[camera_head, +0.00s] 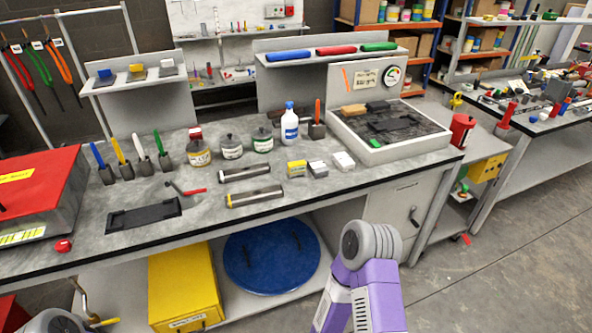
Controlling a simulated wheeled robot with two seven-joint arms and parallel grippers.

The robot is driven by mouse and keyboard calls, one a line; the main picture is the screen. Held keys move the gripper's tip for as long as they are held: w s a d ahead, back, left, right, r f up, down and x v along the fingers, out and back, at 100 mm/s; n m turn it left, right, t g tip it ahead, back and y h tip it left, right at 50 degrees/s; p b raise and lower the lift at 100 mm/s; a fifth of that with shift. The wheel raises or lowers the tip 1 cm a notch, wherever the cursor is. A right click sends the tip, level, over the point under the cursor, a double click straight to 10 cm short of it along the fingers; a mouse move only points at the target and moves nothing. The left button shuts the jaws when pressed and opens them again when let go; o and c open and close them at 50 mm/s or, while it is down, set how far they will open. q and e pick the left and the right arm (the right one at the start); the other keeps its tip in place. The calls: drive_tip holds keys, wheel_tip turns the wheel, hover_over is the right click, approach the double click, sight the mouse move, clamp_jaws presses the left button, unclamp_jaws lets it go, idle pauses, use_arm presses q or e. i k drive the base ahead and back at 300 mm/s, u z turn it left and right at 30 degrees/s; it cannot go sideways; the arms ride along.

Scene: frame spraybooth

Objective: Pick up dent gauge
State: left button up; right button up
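I cannot tell for sure which thing is the dent gauge. A small hand tool with a dark head and a red handle (194,192) lies on the bench top, just behind a flat black tray (145,216). A round dial with a white face (393,75) is fixed to the upright panel behind the stone-grey basin. Neither is touched by me. A purple and grey part of my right arm shows at the bottom centre-right, in front of the bench. A grey part of my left arm shows at the bottom left corner. Neither gripper is in view.
Below stand a yellow box (185,285) and a blue disc (270,262).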

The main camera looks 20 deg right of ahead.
sight(297, 168)
drive_tip(key=z, duration=1.9)
drive_tip(key=i, duration=1.65)
drive_tip(key=u, duration=1.9)
